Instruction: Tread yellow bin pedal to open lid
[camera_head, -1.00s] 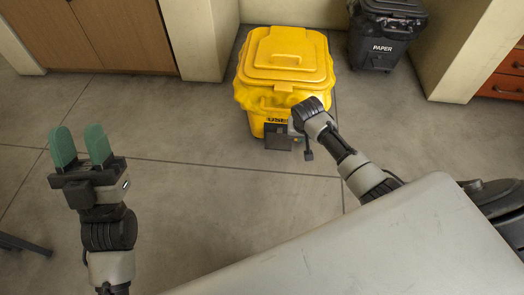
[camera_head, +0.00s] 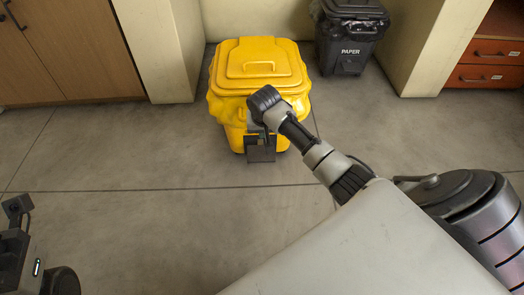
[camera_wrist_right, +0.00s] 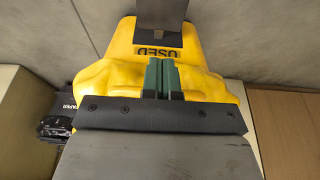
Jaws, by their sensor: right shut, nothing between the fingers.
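The yellow bin (camera_head: 225,112) stands on the floor ahead with its lid (camera_head: 258,60) shut. Its grey pedal plate (camera_head: 261,152) sticks out low at the front. In the right wrist view the pedal (camera_wrist_right: 162,14) is at the top, beside the "USED" label on the bin (camera_wrist_right: 205,50). My right arm reaches to the bin's front. My right gripper (camera_wrist_right: 160,78) is shut and empty, its green fingers over the bin front and apart from the pedal in that picture. Its fingertips are hidden in the head view. My left gripper is partly visible at the lower left edge, fingers out of sight.
A black paper bin (camera_head: 348,45) stands behind to the right, beside a wall pillar. Wooden cabinets (camera_head: 65,45) are at the left and orange drawers (camera_head: 488,75) at the right. The floor (camera_head: 130,165) left of the yellow bin is clear.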

